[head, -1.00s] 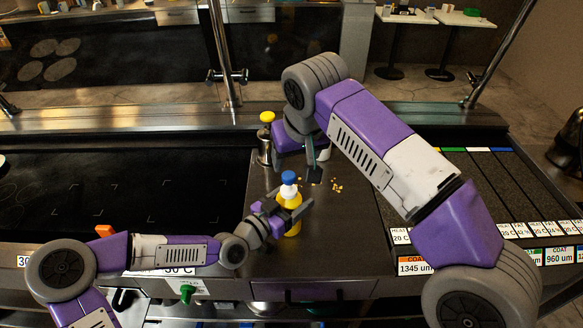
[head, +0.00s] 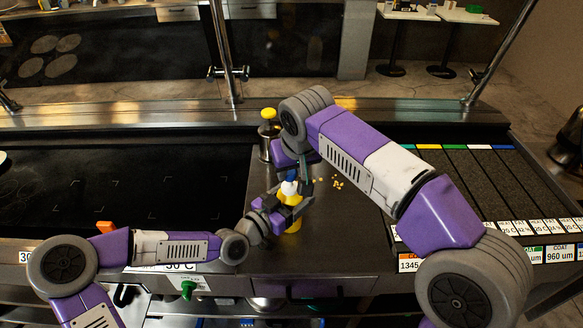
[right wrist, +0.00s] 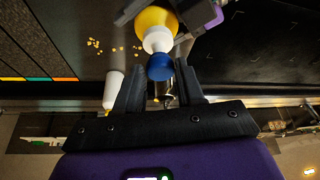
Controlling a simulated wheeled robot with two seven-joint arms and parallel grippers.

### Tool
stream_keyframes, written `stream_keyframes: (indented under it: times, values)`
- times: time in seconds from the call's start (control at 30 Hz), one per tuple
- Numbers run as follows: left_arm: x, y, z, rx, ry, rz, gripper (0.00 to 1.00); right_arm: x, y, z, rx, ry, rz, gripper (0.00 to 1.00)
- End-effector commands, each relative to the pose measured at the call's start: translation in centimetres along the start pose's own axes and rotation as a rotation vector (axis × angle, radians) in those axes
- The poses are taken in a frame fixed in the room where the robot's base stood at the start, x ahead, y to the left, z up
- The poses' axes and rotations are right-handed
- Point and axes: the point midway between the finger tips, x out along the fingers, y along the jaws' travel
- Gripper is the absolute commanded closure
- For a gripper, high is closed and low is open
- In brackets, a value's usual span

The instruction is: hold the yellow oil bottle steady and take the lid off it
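The yellow oil bottle (head: 293,226) stands upright on the steel counter, with a white neck and a blue lid (head: 291,175). My left gripper (head: 288,203) has its fingers on either side of the bottle's body and appears closed on it. In the right wrist view the bottle (right wrist: 155,19) points its blue lid (right wrist: 160,68) towards my right gripper (right wrist: 160,82). My right gripper is open, with its fingertips on either side of the lid's end. In the head view the right fingers (head: 304,183) partly hide behind the lid and wrist.
A steel container with a yellow top (head: 268,116) stands behind the bottle. A white bottle (right wrist: 114,88) shows beside my right finger. Yellow crumbs (head: 337,183) lie on the counter. The dark griddle (head: 120,185) is at left, empty.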

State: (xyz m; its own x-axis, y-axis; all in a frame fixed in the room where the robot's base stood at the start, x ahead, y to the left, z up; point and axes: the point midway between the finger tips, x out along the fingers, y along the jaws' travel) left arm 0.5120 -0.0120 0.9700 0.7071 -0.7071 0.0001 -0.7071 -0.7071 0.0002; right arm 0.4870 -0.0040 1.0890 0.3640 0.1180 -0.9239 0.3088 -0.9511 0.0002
Motion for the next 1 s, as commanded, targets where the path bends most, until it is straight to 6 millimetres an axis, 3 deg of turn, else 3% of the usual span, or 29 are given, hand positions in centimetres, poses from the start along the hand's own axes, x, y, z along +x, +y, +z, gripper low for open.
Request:
stream_keyframes:
  times: [0.03, 0.2, 0.23, 0.27, 0.47, 0.8, 0.83, 1.0]
  values:
    - [0.00, 0.00, 0.01, 0.000, 0.000, 0.000, 0.55, -0.02, 0.00, 0.00, 0.000, 0.000, 0.000, 0.71]
    - [0.00, 0.00, 0.01, 0.000, 0.000, 0.000, 0.55, -0.03, -0.01, 0.00, 0.000, 0.000, 0.000, 0.96]
    - [0.00, 0.00, 0.01, 0.000, 0.000, 0.000, 0.55, -0.03, -0.01, 0.00, 0.000, 0.000, 0.000, 0.96]
    - [0.00, 0.00, 0.01, 0.000, 0.000, 0.000, 0.55, -0.04, -0.01, 0.00, 0.000, 0.000, 0.000, 0.70]
    - [0.00, 0.00, 0.01, 0.000, 0.000, 0.000, 0.55, -0.05, -0.01, -0.01, 0.000, 0.001, 0.000, 1.00]
    - [0.00, -0.01, 0.01, 0.000, 0.000, 0.000, 0.55, -0.10, -0.01, -0.03, 0.000, 0.001, 0.000, 1.00]
    - [0.00, -0.01, 0.02, 0.000, 0.000, 0.000, 0.55, -0.10, -0.01, -0.03, 0.000, 0.001, 0.000, 0.64]
    - [0.00, -0.01, 0.01, 0.000, 0.000, 0.000, 0.55, -0.09, -0.01, -0.02, 0.000, 0.000, 0.000, 0.39]
